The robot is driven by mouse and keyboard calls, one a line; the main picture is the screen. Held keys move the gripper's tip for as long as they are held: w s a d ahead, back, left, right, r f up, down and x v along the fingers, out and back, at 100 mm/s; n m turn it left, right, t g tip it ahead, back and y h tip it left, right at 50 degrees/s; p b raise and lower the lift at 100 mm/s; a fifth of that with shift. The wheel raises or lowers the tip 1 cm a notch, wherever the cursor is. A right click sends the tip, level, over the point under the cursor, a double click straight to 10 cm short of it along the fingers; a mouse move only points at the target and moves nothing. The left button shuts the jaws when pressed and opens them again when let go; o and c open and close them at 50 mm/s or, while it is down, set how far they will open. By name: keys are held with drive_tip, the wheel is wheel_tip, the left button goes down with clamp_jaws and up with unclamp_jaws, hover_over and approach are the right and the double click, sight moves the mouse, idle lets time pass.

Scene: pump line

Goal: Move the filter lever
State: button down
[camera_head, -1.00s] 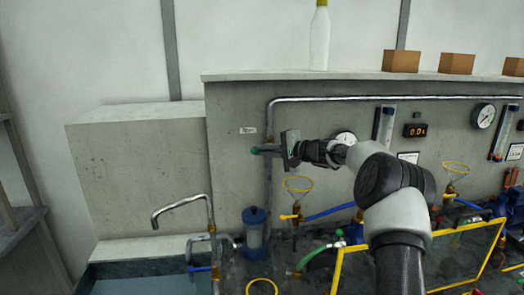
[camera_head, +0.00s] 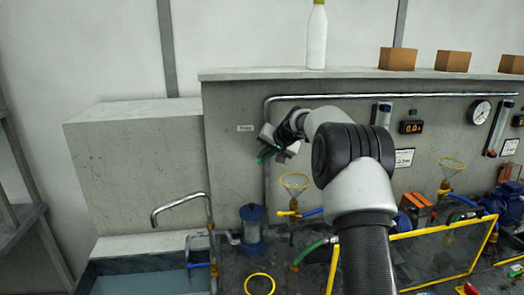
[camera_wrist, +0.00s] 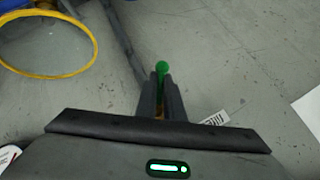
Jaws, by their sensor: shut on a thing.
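The filter lever (camera_wrist: 162,67) is green, and its rounded end shows between my two dark fingertips in the wrist view. In the head view a small part of the green lever (camera_head: 265,155) shows at the vertical pipe left of my arm. My gripper (camera_wrist: 161,88) is shut on the lever; its fingers hide most of the handle. In the head view my gripper (camera_head: 267,147) is tilted down to the left, against the grey panel, just below a small white label (camera_head: 246,128). The lever's pivot is hidden by my gripper.
A yellow ring funnel (camera_head: 296,181) is below and right of my gripper. A blue filter housing (camera_head: 252,226) stands lower left. A metal pipe (camera_head: 340,97) runs along the panel above. A sink (camera_head: 140,277) is at the lower left. Bare panel lies left of the lever.

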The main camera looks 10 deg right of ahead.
drive_tip(key=shift+d+f+n+h+p, duration=0.15)
drive_tip(key=shift+d+n+h+p, duration=0.25)
drive_tip(key=shift+h, duration=0.45)
drive_tip(key=shift+d+f+n+h+p, duration=0.15)
drive_tip(key=shift+n+h, duration=0.3)
drive_tip(key=shift+h, duration=0.45)
drive_tip(key=shift+d+f+n+h+p, duration=0.15)
drive_tip(key=shift+d+n+h, duration=0.25)
drive_tip(key=shift+h, duration=0.45)
drive_tip(key=shift+s, duration=0.1)
drive_tip(key=c, duration=1.9)
unclamp_jaws()
drive_tip(key=shift+r, duration=0.1)
drive_tip(key=shift+r, duration=0.1)
drive_tip(key=b+v, duration=0.2)
drive_tip(key=v, duration=1.5)
drive_tip(key=shift+r, duration=0.2)
